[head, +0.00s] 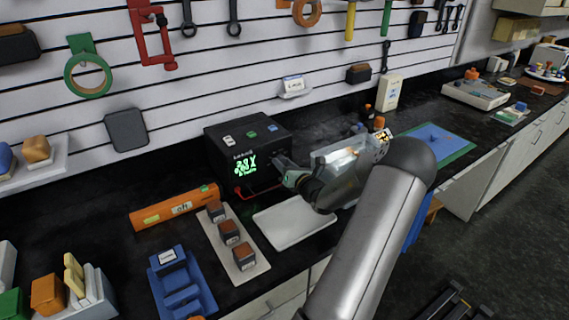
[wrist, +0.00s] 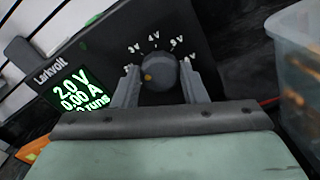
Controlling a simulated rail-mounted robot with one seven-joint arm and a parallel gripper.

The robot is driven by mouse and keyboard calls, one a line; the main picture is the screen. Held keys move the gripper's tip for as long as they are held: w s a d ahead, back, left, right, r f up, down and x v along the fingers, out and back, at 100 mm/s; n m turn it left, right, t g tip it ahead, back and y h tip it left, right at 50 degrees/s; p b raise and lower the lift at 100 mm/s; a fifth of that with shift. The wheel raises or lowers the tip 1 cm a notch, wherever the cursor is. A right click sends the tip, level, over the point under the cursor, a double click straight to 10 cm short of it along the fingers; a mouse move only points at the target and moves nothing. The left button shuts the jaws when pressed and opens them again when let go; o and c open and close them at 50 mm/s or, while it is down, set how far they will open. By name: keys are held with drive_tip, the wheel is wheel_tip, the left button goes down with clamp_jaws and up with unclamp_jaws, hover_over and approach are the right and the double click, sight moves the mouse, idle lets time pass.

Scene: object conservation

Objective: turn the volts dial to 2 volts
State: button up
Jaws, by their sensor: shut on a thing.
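The black Larkvolt power supply (head: 222,148) stands on the dark counter against the slatted wall. Its green screen (wrist: 78,92) reads 2.0 V and 0.00 A in the wrist view; a lower line is partly cut off. The round grey volts dial (wrist: 160,67) sits between the two fingers of my gripper (wrist: 158,78), which is shut on it. An orange dot on the dial faces left. Voltage marks, including 4V, arc above it; a finger covers part of the left side. In the head view my gripper (head: 282,168) meets the front face and hides the dial.
A clear bin (head: 338,155) stands close to the right of the supply, beside my wrist. A white tray (head: 295,228) lies in front. An orange tube (head: 165,210), a strip of small blocks (head: 238,255) and a blue holder (head: 182,285) lie to the left.

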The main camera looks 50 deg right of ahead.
idle(0.3)
drive_tip(key=o, duration=1)
drive_tip(key=shift+c, duration=0.2)
drive_tip(key=shift+s, duration=0.15)
drive_tip(key=b+v, duration=0.2)
drive_tip(key=v, duration=1.5)
drive_tip(key=shift+s+b, duration=0.1)
drive_tip(key=shift+b, duration=0.25)
